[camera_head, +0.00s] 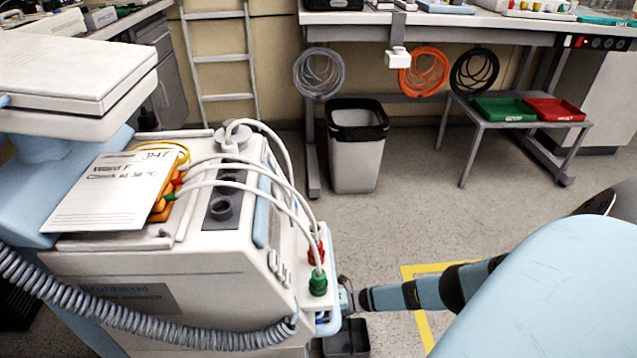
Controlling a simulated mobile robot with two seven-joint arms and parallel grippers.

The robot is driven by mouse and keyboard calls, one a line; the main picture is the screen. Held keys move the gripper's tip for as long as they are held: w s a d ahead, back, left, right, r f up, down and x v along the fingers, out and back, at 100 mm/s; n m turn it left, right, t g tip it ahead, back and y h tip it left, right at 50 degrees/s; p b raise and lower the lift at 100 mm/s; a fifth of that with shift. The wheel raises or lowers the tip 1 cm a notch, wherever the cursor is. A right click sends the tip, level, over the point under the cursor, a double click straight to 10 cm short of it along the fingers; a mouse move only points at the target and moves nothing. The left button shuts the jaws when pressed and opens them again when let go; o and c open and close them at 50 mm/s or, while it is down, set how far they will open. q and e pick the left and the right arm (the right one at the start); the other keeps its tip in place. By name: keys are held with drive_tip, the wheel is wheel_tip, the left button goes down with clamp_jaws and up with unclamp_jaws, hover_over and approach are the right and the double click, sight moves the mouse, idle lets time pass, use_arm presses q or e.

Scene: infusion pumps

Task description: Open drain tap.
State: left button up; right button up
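A large white and blue machine (150,275) fills the left of the head view. White hoses (290,185) loop over its top to a red connector (317,252) and a green connector (318,284) on its right end. My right arm comes in from the right, and its gripper (345,296) is at the machine's lower right end, beside the green connector. The fingers are small and partly hidden, so open or shut, and contact, are unclear. A small blue part (328,324) shows just below the gripper; I cannot tell whether it is the drain tap. My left gripper is out of view.
A black open container (347,338) is below the gripper. A paper card (105,192) lies on the machine, and a grey coiled cord (140,325) crosses its front. A bin (356,160) and a small table (490,112) stand behind. Floor between is clear.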

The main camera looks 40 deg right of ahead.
clamp_jaws()
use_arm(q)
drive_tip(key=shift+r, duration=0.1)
use_arm(e)
drive_tip(key=shift+s+d+m+t+h+p, duration=0.1)
drive_tip(key=shift+s+m+t+h+p, duration=0.1)
drive_tip(key=shift+m+t+h+p, duration=0.25)
use_arm(q)
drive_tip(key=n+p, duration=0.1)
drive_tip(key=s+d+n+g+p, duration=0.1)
drive_tip(key=p, duration=0.1)
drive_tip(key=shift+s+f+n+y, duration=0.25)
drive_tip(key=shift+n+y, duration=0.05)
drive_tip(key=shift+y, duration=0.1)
use_arm(e)
drive_tip(key=m+t+h, duration=0.1)
drive_tip(key=h, duration=0.1)
drive_tip(key=s+m+t+h, duration=0.1)
drive_tip(key=m+h, duration=0.1)
drive_tip(key=d+m+t+h, duration=0.1)
drive_tip(key=m+h, duration=0.1)
drive_tip(key=shift+s+d+t, duration=0.1)
drive_tip(key=shift+s+t, duration=0.25)
